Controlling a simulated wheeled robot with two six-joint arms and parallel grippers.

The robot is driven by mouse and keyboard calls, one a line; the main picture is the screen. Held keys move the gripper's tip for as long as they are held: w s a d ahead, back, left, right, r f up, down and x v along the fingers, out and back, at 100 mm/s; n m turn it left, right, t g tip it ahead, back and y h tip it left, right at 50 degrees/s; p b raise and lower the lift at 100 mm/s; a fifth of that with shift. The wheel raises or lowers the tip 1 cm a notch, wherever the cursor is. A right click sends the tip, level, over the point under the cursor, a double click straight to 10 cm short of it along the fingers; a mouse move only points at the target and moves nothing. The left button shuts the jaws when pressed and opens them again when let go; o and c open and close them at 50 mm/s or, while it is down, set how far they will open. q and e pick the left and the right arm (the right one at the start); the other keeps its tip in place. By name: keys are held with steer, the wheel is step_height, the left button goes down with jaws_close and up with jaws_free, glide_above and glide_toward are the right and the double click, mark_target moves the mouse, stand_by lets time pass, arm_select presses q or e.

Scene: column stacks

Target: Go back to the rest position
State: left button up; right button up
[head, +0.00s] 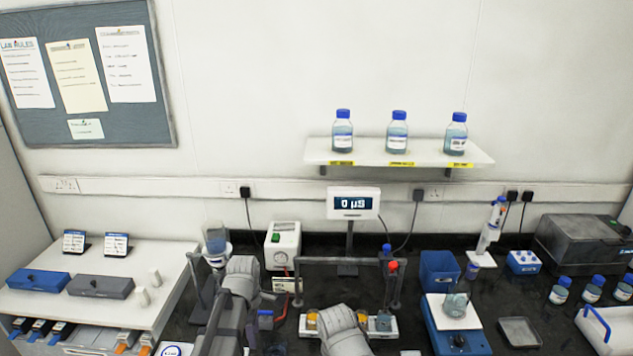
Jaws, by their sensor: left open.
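My left gripper (228,318) is low in the head view, left of the middle, in front of the dark bench. It is open, and I see nothing held in it. Its fingertips are partly hidden by my own arm. A grey rounded part of my other arm shows at the bottom middle, in front of a small rack (380,325). My right gripper's fingers do not show.
A scale display (353,203) reading 0 stands behind the arms. A stand with a flask (215,240) is close to the left arm. Three blue-capped bottles stand on the wall shelf (400,152). A white side table (150,262) is at left.

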arm_select(q)
steer(key=s+d+f+m+b, duration=0.3)
steer(key=s+d+m, duration=0.2)
steer(key=m, duration=0.5)
steer(key=s+d+f+m+y+b, duration=0.1)
steer(key=s+d+f+m+b, duration=0.3)
steer(key=s+m, duration=0.5)
steer(key=d+m, duration=0.1)
steer(key=m, duration=0.1)
steer(key=shift+s+d+m, duration=0.2)
steer(key=shift+s+m, duration=0.1)
steer(key=shift+s, duration=0.1)
